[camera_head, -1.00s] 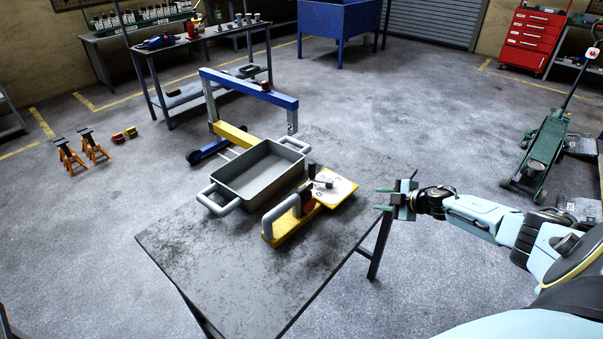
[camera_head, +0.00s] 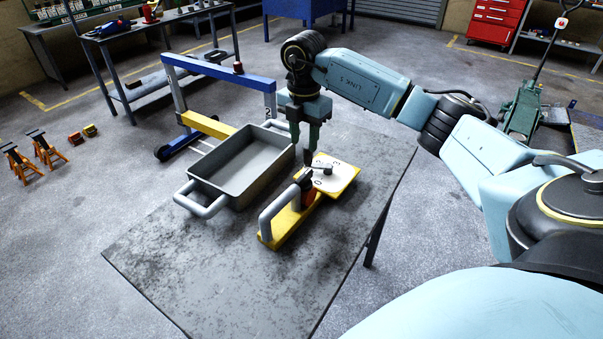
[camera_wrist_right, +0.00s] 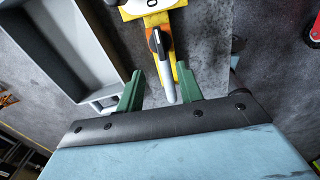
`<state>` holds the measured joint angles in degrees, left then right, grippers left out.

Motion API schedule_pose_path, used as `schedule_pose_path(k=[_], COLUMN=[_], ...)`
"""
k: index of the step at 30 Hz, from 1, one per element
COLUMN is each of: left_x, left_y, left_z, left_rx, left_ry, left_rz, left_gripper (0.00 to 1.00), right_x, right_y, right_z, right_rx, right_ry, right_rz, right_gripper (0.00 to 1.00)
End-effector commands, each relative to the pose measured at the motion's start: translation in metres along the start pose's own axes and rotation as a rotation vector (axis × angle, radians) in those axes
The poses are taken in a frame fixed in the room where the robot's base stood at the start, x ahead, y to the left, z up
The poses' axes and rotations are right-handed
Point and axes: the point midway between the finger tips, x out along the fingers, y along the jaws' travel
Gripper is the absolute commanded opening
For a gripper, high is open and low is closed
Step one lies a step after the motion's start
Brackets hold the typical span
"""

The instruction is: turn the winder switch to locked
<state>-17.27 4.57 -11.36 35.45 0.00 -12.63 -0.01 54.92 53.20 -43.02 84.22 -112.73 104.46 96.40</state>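The winder (camera_head: 288,226) is a yellow base with a grey loop handle (camera_head: 275,212) on the table. A dark upright part stands by the lever, below my right gripper (camera_head: 306,146). That gripper points down over the near-left side of the plate, fingers apart and empty. In the right wrist view the open green fingers (camera_wrist_right: 158,92) show either side of the grey handle (camera_wrist_right: 167,80), with a "0" on the plate (camera_wrist_right: 147,7) beyond. My left gripper is out of view.
A grey tray (camera_head: 205,180) with side handles stands left of the winder on the dark table (camera_head: 225,275). A blue and yellow frame (camera_head: 225,72) stands behind it. The table's near part is clear. A green trolley jack (camera_head: 523,112) is at the far right.

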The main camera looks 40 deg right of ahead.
Motion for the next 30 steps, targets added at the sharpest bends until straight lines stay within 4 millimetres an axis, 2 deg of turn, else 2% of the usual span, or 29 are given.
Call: schedule_pose_path(k=[9, 15, 21, 29, 30], left_x=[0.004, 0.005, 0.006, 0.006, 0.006], left_y=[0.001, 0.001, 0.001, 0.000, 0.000], left_z=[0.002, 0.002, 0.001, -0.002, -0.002], left_rx=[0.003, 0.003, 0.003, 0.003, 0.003], left_ry=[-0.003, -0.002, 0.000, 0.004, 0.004], left_rz=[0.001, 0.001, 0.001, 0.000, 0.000], left_gripper=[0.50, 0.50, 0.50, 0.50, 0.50], right_x=[0.070, 0.100, 0.112, 0.113, 0.113], right_y=[-0.001, 0.000, 0.000, 0.000, 0.000], right_z=[-0.001, -0.001, -0.001, -0.001, -0.001], right_rx=[0.000, 0.000, -0.002, -0.002, -0.002], right_ry=[0.004, 0.004, 0.004, 0.003, 0.004], right_rz=[-0.003, -0.001, 0.001, 0.001, 0.001], right_gripper=[0.36, 0.36, 0.36, 0.36, 0.32])
